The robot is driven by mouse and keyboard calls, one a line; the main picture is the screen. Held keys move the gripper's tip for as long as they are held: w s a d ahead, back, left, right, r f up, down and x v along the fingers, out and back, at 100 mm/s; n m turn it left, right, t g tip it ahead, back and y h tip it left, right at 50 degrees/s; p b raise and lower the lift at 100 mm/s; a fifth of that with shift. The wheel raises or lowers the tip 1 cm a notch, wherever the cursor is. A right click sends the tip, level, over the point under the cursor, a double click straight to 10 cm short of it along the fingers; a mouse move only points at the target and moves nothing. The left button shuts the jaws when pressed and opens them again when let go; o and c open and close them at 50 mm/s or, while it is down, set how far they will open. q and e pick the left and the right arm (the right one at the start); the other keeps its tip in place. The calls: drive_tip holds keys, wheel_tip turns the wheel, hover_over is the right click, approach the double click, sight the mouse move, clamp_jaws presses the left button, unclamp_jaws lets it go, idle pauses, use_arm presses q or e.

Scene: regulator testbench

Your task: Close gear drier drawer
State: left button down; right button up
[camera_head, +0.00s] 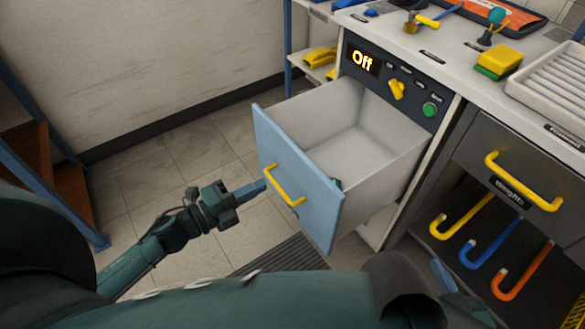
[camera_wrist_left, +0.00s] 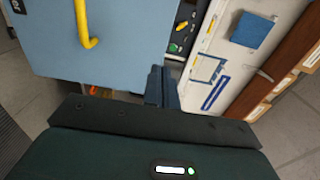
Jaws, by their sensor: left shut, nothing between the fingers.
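The gear drier drawer (camera_head: 290,178) is pulled well out of the unit, with a light blue front, a yellow handle (camera_head: 284,186) and a pale grey inside. A small dark teal thing (camera_head: 337,184) shows partly inside, behind the front panel. My left gripper (camera_head: 262,186) is shut and empty, just left of the handle at the front panel; I cannot tell if it touches. In the left wrist view the blue front (camera_wrist_left: 130,35) and the handle (camera_wrist_left: 85,25) are ahead of the shut fingers (camera_wrist_left: 158,72). My right gripper (camera_head: 444,274) shows only in part at the lower right.
The control panel (camera_head: 392,82) above the drawer reads "Off" and has a yellow knob (camera_head: 397,90) and a green button (camera_head: 430,109). A grey drawer (camera_head: 510,180) is shut at right, above coloured hooks (camera_head: 485,240). Floor tiles (camera_head: 160,185) are clear at left.

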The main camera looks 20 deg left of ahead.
sight(302, 163)
use_arm(q)
drive_tip(key=x, duration=0.9)
drive_tip(key=shift+w+d, duration=0.2)
drive_tip(key=shift+w, duration=0.1)
use_arm(e)
drive_tip(key=shift+w+a+f, duration=0.1)
drive_tip(key=shift+a+f, duration=0.05)
drive_tip(key=shift+f, duration=0.15)
use_arm(q)
drive_tip(key=shift+w, duration=0.1)
